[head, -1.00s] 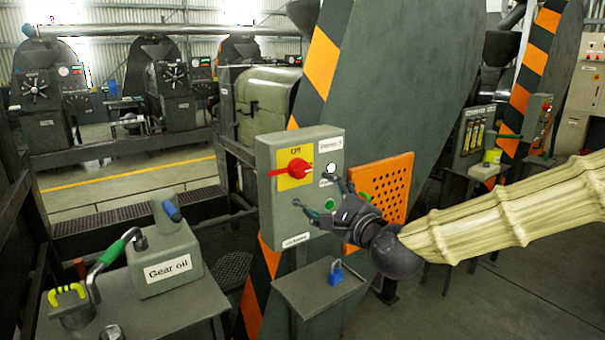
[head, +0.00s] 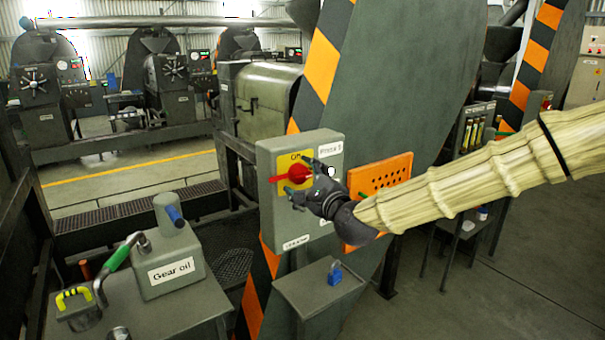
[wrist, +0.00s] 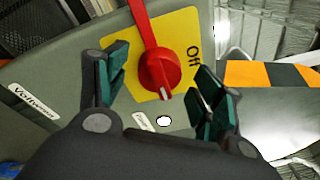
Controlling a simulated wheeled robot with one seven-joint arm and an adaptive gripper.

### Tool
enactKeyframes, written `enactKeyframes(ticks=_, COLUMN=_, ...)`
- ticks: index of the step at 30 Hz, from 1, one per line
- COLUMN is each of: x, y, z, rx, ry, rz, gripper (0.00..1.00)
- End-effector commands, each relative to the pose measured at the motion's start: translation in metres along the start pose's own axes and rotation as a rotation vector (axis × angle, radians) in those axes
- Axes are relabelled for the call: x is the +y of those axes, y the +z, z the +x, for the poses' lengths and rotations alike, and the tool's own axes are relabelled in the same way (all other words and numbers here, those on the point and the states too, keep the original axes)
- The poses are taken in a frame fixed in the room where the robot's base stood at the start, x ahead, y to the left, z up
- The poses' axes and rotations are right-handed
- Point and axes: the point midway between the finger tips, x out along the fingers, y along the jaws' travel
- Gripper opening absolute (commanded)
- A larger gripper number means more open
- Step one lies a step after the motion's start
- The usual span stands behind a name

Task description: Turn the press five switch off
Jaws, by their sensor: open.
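The press switch is a red rotary knob with a long handle (head: 277,179) on a yellow plate (head: 299,157) on the front of a grey control box (head: 267,222). In the head view its handle points left and slightly down. In the wrist view the red knob (wrist: 158,72) lies between my two open fingers, its handle running up, and "Off" is printed to its right. My gripper (head: 305,179) is open and empty in front of the switch, one finger above and one below the knob. Contact cannot be told. My gripper hides part of the box's lower front.
A white round lamp (wrist: 163,121) is on the box near the knob. An orange perforated panel (head: 383,174) is right of the box.

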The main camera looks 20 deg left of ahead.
Motion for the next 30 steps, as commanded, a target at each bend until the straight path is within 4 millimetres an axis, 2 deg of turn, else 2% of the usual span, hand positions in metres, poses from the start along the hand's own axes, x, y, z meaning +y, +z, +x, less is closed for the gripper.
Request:
enactKeyframes(ticks=4, x=0.0, y=0.0003, z=0.0069, rx=0.0, ry=0.001, rz=0.0, gripper=0.67)
enactKeyframes(ticks=13, x=0.0002, y=-0.0001, z=0.0082, rx=0.0, ry=0.0, rz=0.0, gripper=0.67)
enactKeyframes(ticks=14, x=0.0002, y=-0.0001, z=0.0082, rx=0.0, ry=0.0, rz=0.0, gripper=0.64)
enactKeyframes(ticks=21, x=0.0001, y=-0.0001, z=0.008, rx=0.0, ry=0.0, rz=0.0, gripper=0.21)
enactKeyframes(ticks=30, x=0.002, y=-0.0012, z=0.0079, rx=-0.002, ry=-0.003, rz=-0.025, gripper=0.21)
